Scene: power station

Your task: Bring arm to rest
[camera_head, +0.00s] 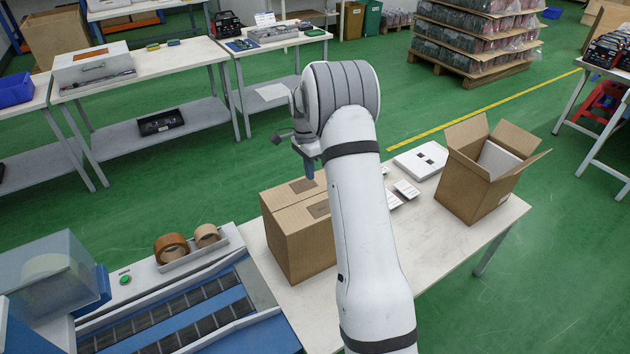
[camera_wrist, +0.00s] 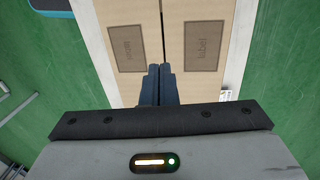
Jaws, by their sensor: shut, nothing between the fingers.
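My arm (camera_head: 360,210) reaches up and forward over the table in the head view and hides part of what lies behind it. My gripper (camera_head: 309,168) hangs from its end, above and behind the closed cardboard box (camera_head: 300,240). In the wrist view my gripper (camera_wrist: 159,75) has its two dark fingers together with nothing between them. The fingers point at the box top (camera_wrist: 205,25), whose two flaps meet at a dark seam with a printed label patch on each side. I cannot tell how far the fingertips are from the box.
An open cardboard box (camera_head: 475,185) stands on the table's right side, near a white flat item (camera_head: 420,160) and small cards (camera_head: 405,190). A conveyor (camera_head: 180,315) and tape rolls (camera_head: 172,248) lie at the left.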

